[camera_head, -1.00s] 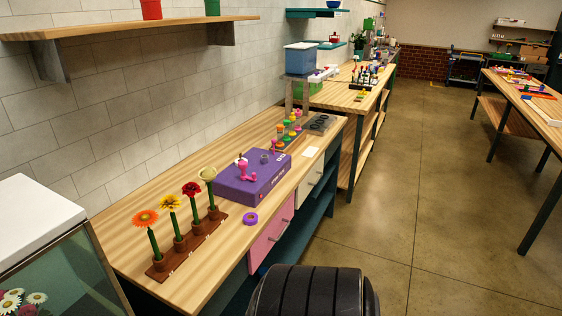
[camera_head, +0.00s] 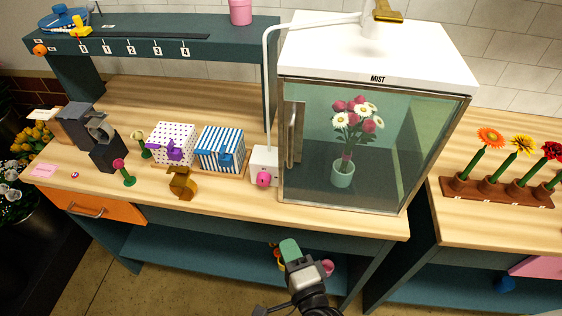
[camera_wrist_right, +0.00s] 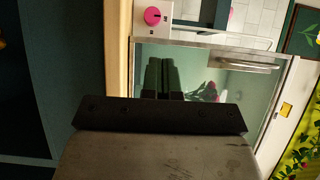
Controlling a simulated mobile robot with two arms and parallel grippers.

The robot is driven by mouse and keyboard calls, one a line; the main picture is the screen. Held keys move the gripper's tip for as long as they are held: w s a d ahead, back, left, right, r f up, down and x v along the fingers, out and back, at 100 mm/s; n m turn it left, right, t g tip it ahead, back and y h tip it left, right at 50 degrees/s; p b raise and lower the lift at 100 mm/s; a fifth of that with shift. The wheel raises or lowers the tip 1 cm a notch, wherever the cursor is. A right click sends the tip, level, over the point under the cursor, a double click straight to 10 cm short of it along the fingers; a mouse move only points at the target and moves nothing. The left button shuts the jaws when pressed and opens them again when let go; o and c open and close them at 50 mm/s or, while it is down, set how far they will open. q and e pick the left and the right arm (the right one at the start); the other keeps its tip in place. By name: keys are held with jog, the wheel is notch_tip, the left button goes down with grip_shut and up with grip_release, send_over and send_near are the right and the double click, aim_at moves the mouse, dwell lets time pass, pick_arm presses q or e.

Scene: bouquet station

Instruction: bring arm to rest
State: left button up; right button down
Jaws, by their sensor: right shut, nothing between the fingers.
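My right gripper (camera_head: 290,250) shows in the head view at the lower middle, in front of the bench's front edge and below the glass mist cabinet. Its green fingertips are together with nothing between them. In the right wrist view the two green fingers (camera_wrist_right: 161,76) lie side by side, with the cabinet's glass behind them. My left gripper is not in either view.
The mist cabinet (camera_head: 375,45) stands on the bench with a bouquet in a pale vase (camera_head: 343,173) inside. A spotted box (camera_head: 172,135) and a striped box (camera_head: 221,138) stand to its left. A flower rack (camera_head: 495,190) is at right. Floor shows at lower left.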

jog(key=s+d+f+n+g, duration=0.2)
jog(key=s+f+n+g, duration=0.1)
jog(key=f, duration=0.6)
jog(key=s+d+f+n+g+h, duration=0.15)
jog(key=f+n, duration=0.25)
jog(key=f, duration=0.6)
jog(key=s+d+f+n+g, duration=0.2)
jog(key=s+f+n+g, duration=0.15)
jog(key=f, duration=0.55)
jog(key=s+d+f+n+g+h, duration=0.2)
jog(key=s+d+f+n+g, duration=0.1)
jog(key=s+d+f, duration=0.4)
jog(key=s+d+f+n+g+h+b, duration=0.1)
jog(key=s+d+f+n+g, duration=0.2)
jog(key=s, duration=1)
jog(key=d+f+g, duration=0.2)
jog(key=d+f, duration=0.2)
jog(key=f, duration=0.2)
jog(key=shift+s+f+n+h, duration=0.15)
jog(key=shift+s+n+h, duration=0.2)
jog(key=shift+s, duration=0.05)
jog(key=c, duration=1.8)
grip_release()
jog(key=shift+a, duration=0.1)
jog(key=shift+c, duration=0.2)
